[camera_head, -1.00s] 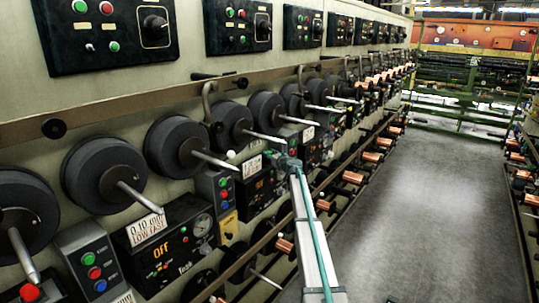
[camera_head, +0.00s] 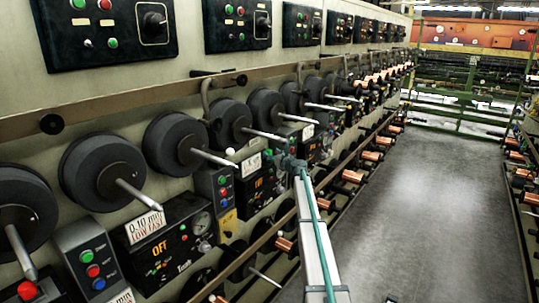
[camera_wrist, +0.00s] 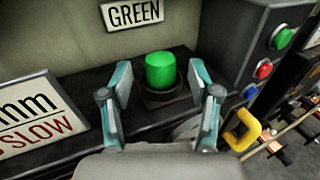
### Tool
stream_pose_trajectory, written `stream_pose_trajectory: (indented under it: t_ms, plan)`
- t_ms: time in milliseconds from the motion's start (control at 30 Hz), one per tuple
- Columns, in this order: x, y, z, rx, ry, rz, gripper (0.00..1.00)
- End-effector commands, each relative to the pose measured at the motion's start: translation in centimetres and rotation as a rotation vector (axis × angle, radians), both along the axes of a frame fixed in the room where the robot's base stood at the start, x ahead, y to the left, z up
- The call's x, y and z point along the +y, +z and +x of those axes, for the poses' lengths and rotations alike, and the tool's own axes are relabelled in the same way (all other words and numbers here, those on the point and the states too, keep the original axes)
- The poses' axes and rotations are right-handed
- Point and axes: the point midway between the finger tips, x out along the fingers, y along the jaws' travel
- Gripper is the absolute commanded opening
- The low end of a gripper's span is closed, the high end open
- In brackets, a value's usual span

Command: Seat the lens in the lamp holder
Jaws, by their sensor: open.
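A green translucent cylindrical lens (camera_wrist: 160,71) stands upright in the dark square lamp holder (camera_wrist: 166,99) on a black ledge in the wrist view. My gripper (camera_wrist: 162,80) is open, with one teal-tipped finger on each side of the lens and visible gaps between fingers and lens. The lens's lower edge meets the holder; how deep it sits cannot be told. In the head view my gripper (camera_head: 292,165) is small, beside the machine row, and the lens cannot be made out there.
A "GREEN" sign (camera_wrist: 133,13) is on the wall behind the lens. A grey button box (camera_wrist: 254,47) stands close on the right, a "SLOW" card (camera_wrist: 37,115) on the left. Spindles with dark drums (camera_head: 176,144) stick out along the machine.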

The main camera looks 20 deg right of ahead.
Motion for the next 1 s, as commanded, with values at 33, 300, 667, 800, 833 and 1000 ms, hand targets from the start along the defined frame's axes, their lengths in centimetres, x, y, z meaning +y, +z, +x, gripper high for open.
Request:
stream_pose_trajectory:
  t_ms: [33, 300, 667, 800, 833, 1000]
  plan:
    - [-0.1, -0.2, -1.4, -0.001, -0.001, 0.0, 0.61]
    - [-0.7, 0.1, -6.5, 0.0, -0.001, 0.0, 0.61]
    - [-1.1, 0.4, -8.3, 0.0, 0.0, 0.001, 0.61]
    - [-1.1, 0.4, -8.3, 0.0, -0.001, 0.001, 0.61]
    - [-1.1, 0.4, -8.3, 0.0, -0.001, 0.001, 0.61]
    - [-1.1, 0.4, -8.3, -0.001, 0.0, -0.011, 0.61]
